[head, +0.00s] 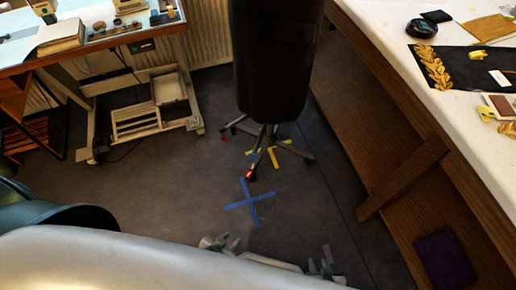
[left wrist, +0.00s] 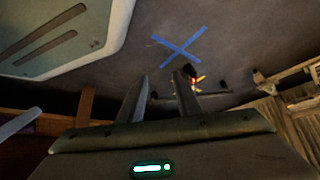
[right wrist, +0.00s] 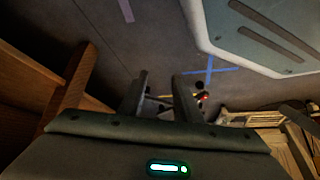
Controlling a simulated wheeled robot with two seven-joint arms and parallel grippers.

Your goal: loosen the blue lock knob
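A dark dress form (head: 275,60) stands on a legged metal stand (head: 268,135) in the head view. A tiny blue spot (head: 254,156) shows low on the stand, too small to tell whether it is the lock knob or tape. One leg ends in a red part (head: 250,174). My left gripper (head: 220,242) and right gripper (head: 328,262) are low at the picture's bottom, well short of the stand. In the left wrist view my left gripper's fingers (left wrist: 163,85) are apart and empty. In the right wrist view my right gripper's fingers (right wrist: 160,88) are also apart and empty.
A blue tape cross (head: 248,202) marks the floor before the stand, and yellow tape (head: 274,158) lies under it. A long wooden table (head: 420,90) stands right, with a slanted brace below. A cluttered table (head: 90,45) stands back left. The floor between is free.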

